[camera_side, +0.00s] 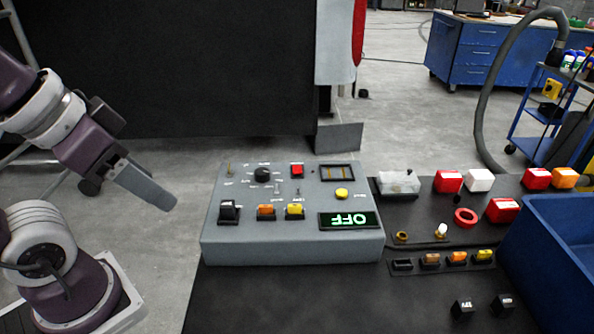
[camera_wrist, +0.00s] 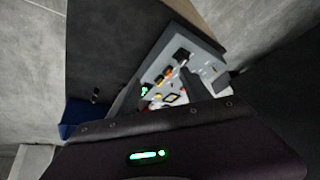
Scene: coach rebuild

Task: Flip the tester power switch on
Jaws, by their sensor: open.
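The tester (camera_side: 290,240) is a grey sloped box on the dark bench. Its display (camera_side: 349,220) shows green OFF, upside down in the side view. A small toggle (camera_side: 229,169) stands at its back left corner and a black switch (camera_side: 229,211) at its front left. The labels are too small to read, so I cannot tell which is the power switch. The tester also shows in the wrist view (camera_wrist: 208,70), partly hidden by my gripper. My gripper (camera_side: 168,202) is open and empty, left of the tester and apart from it.
The panel also carries a black knob (camera_side: 263,175), a red button (camera_side: 297,171), a yellow button (camera_side: 341,194) and orange and yellow switches. Right of it are red and white blocks, fuses and a blue bin (camera_side: 550,240). The bench in front of the tester (camera_side: 290,300) is clear.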

